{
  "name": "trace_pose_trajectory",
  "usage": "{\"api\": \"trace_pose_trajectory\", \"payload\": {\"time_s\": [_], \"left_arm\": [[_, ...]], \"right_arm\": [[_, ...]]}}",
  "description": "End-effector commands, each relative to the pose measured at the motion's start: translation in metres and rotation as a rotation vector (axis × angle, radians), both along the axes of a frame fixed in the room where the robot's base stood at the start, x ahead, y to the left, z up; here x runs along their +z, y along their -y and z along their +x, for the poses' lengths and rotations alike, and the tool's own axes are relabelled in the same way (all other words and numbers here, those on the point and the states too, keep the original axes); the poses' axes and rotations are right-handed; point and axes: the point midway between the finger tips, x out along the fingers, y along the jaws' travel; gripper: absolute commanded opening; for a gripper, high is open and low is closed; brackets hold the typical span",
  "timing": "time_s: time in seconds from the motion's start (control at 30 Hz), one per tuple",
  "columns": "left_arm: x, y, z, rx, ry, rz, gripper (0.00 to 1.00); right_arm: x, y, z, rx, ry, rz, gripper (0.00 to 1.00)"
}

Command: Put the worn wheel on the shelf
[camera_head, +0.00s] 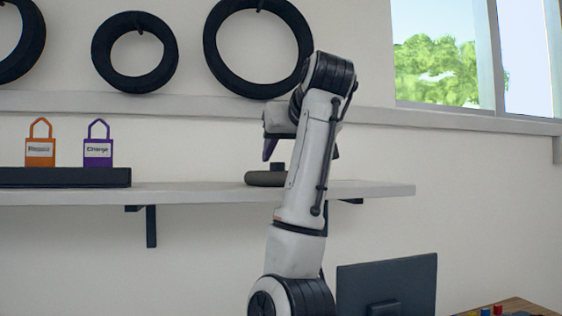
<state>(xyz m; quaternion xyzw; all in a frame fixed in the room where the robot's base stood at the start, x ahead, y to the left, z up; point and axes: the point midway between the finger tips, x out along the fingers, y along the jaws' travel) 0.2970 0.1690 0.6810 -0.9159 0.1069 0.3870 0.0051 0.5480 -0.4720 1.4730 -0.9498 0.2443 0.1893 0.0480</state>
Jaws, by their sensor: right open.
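A dark grey, flat round thing with a short upright stub, which looks like the worn wheel (262,179), lies on the white wall shelf (375,190) near its right end. My arm hides its right part. My right gripper (302,153) is open just above it, its fingers pointing down on either side of the forearm. I see no contact between the fingers and the wheel. The forearm covers the space between the fingers. My left gripper is not in view.
Black tyres (135,83) hang on the wall above an upper ledge (190,104). An orange tag (40,150) and a purple tag (98,151) stand on a dark block (65,178) at the shelf's left. A monitor (390,285) stands below right.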

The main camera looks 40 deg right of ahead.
Motion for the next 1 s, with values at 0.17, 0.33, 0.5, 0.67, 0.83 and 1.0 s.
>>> {"api": "trace_pose_trajectory", "payload": {"time_s": [0.17, 0.33, 0.5, 0.67, 0.83, 1.0], "left_arm": [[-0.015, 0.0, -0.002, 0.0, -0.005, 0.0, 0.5], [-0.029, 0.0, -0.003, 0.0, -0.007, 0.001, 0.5], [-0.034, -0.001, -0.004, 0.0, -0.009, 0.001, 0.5], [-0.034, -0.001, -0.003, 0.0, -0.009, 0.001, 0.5], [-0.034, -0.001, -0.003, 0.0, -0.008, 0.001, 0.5], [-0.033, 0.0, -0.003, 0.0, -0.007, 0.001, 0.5]], "right_arm": [[0.015, -0.019, -0.034, -0.001, 0.006, -0.001, 0.46], [0.025, -0.035, -0.058, 0.006, 0.005, 0.001, 0.46], [0.032, -0.04, -0.071, 0.002, 0.003, 0.002, 0.46], [0.035, -0.041, -0.074, 0.0, 0.0, 0.0, 0.46], [0.035, -0.041, -0.074, 0.0, 0.0, 0.0, 0.46], [0.035, -0.041, -0.073, 0.001, 0.0, 0.0, 0.46]]}}
